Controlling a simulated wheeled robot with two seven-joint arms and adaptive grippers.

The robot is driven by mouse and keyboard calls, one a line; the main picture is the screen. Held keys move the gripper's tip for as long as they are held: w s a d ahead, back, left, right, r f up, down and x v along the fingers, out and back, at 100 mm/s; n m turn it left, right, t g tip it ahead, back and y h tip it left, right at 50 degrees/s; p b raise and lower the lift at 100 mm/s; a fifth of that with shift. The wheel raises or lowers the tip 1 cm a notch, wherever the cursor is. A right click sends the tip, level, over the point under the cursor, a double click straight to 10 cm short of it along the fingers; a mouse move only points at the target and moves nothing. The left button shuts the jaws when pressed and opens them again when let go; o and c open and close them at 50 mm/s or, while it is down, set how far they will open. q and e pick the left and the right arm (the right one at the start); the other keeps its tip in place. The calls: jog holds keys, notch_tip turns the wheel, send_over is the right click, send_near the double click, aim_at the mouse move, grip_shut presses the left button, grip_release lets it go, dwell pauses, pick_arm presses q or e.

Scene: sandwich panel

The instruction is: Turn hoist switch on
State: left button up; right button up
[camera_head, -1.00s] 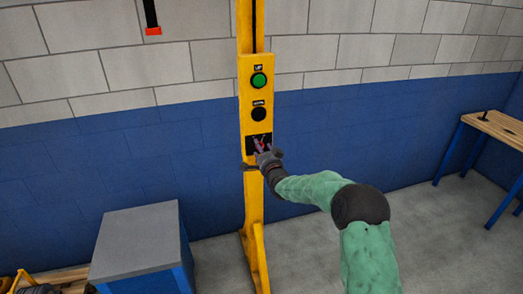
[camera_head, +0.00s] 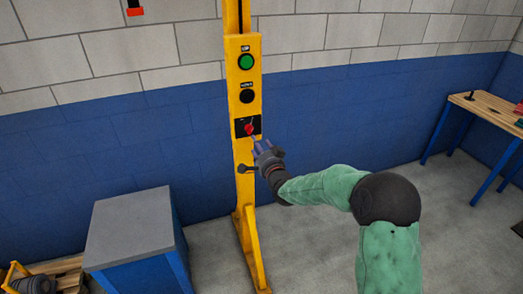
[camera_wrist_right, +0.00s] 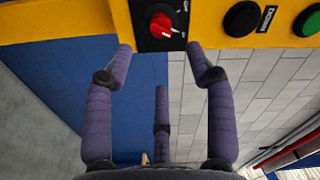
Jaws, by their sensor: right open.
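The hoist switch is a red rotary knob (camera_head: 250,128) on a black plate (camera_head: 239,127), low on the yellow control post. In the right wrist view the red knob (camera_wrist_right: 161,24) shows clear, with small white labels beside it that I cannot read surely. My right gripper (camera_head: 257,142) is just below and to the right of the knob in the head view. In the wrist view its purple fingers (camera_wrist_right: 160,52) are spread, with nothing between them, and the tips appear apart from the knob. My left gripper is in no view.
Above the switch, the yellow post (camera_head: 254,210) carries a black button (camera_head: 247,96) and a green button (camera_head: 247,62). A grey-topped blue cabinet (camera_head: 130,225) stands at left. A wooden bench (camera_head: 490,115) is at right. Clear floor lies between the post and bench.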

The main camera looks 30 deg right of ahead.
jog(key=shift+v, duration=0.9)
jog(key=s+a+f+n+g+y, duration=0.25)
jog(key=a+f, duration=0.35)
jog(key=f, duration=0.4)
jog(key=s+a+f+n+g+y, duration=0.1)
jog(key=s+a+f+n+g, duration=0.15)
jog(key=a+f, duration=0.55)
jog(key=s+a+f+n+g+y, duration=0.1)
jog(key=s+a+f+g+y, duration=0.2)
jog(key=f, duration=1)
jog(key=s+a+f+n+g, duration=0.2)
jog(key=s+a+f+g, duration=0.1)
jog(key=s, duration=0.5)
jog(key=s+a+f+n+g+y, duration=0.1)
jog(key=s+a+f+n+g, duration=0.1)
jog(key=s+a+f, duration=0.4)
jog(key=s+a+f+n+g+y, duration=0.1)
jog(key=s+a+f+g, duration=0.3)
jog(key=s, duration=0.6)
jog(key=shift+a+f+n, duration=0.15)
jog(key=shift+a+n, duration=0.55)
jog(key=shift+a, duration=0.25)
